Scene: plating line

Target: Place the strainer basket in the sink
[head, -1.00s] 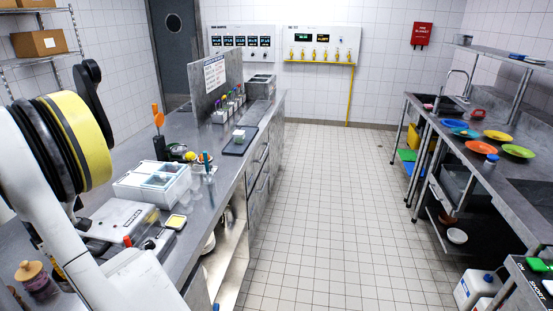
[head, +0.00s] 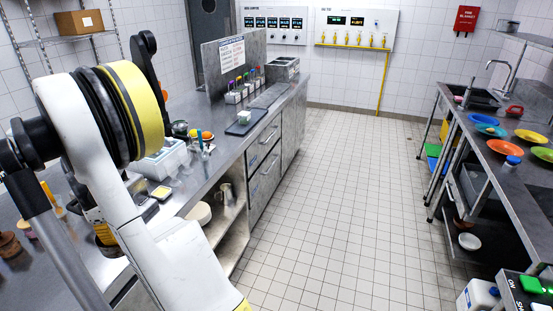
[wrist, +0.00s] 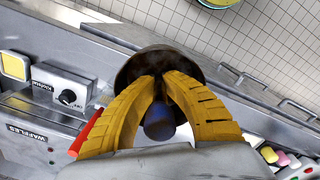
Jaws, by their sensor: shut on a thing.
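My gripper (wrist: 160,82) has its yellow fingers closed on a dark, round, bowl-like thing in the wrist view, which I take to be the strainer basket (wrist: 139,63). A dark blue rounded part (wrist: 159,122) shows between the fingers; I cannot tell whether it belongs to the basket. The fingers hide part of the basket. The sink (head: 478,98) is a dark basin in the far end of the right counter, with a tall faucet, well away from my gripper.
The left counter (head: 215,150) holds a waffle maker (wrist: 35,140), a white container (head: 160,160) and a dark tray (head: 245,126). Coloured plates (head: 480,149) and a red item (head: 514,112) lie on the right counter. The tiled aisle (head: 330,200) between is clear.

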